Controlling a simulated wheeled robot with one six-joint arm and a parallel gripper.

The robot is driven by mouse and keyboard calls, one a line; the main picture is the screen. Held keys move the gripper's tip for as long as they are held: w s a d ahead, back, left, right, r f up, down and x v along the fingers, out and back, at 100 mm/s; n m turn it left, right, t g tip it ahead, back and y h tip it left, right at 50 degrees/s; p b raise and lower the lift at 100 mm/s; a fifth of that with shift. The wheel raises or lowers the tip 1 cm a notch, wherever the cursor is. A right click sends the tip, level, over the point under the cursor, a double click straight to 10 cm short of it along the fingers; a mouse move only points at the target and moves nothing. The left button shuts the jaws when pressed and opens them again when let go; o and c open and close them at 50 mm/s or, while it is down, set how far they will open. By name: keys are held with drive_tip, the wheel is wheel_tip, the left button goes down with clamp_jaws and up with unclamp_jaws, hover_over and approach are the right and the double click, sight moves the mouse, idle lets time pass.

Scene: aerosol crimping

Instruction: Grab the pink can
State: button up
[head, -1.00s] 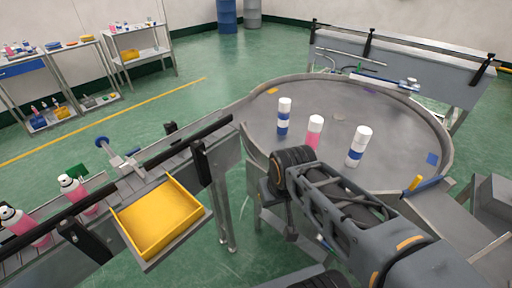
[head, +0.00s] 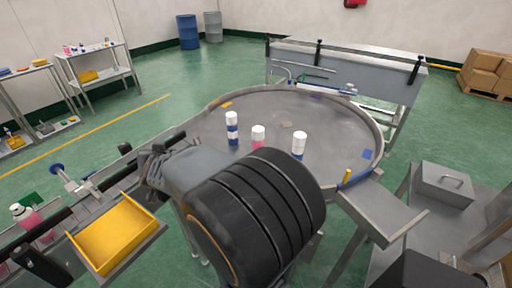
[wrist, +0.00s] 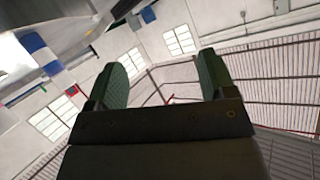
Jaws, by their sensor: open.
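The pink can (head: 258,143) with a white cap stands upright on the round grey table (head: 335,125) in the head view. Its lower part is hidden behind my arm. It stands between two blue and white cans, one to the left (head: 232,128) and one to the right (head: 299,146). In the wrist view my gripper (wrist: 163,78) is open, with two green-padded fingers apart and nothing between them. The wrist view is tilted and shows walls and windows behind the fingers; the pink can is not clearly seen there. The gripper's fingers cannot be made out in the head view.
The table has a raised rim. A conveyor with a yellow tray (head: 115,235) and a pink bottle (head: 32,222) is at left. A grey bench (head: 345,70) stands behind the table. A grey box (head: 444,184) sits on a cart at right.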

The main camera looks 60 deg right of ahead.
drive_tip(key=s+d+m+g+h+p, duration=0.1)
drive_tip(key=s+d+m+g+h, duration=0.15)
drive_tip(key=d, duration=0.25)
drive_tip(key=s+d+m+g+h, duration=0.1)
drive_tip(key=d+m+g+h, duration=0.15)
drive_tip(key=d+h, duration=0.2)
drive_tip(key=m+g+h+p, duration=0.1)
drive_tip(key=m+g+h, duration=0.1)
drive_tip(key=m+g, duration=0.6)
approach(254, 134)
drive_tip(key=d, duration=0.2)
drive_tip(key=d+f+n+g, duration=0.1)
drive_tip(key=d+g+p, duration=0.1)
drive_tip(key=d, duration=0.1)
drive_tip(key=shift+s+d+f+n, duration=0.15)
drive_tip(key=shift+d+f+n, duration=0.15)
drive_tip(key=shift+n, duration=0.1)
drive_tip(key=shift+w+p+x, duration=0.1)
drive_tip(key=shift+p+x, duration=0.25)
drive_tip(key=shift+x, duration=1.3)
drive_tip(key=shift+w+p+x, duration=0.15)
drive_tip(key=shift+p+x, duration=0.2)
drive_tip(key=shift+x, duration=1.3)
drive_tip(key=c, duration=1.4)
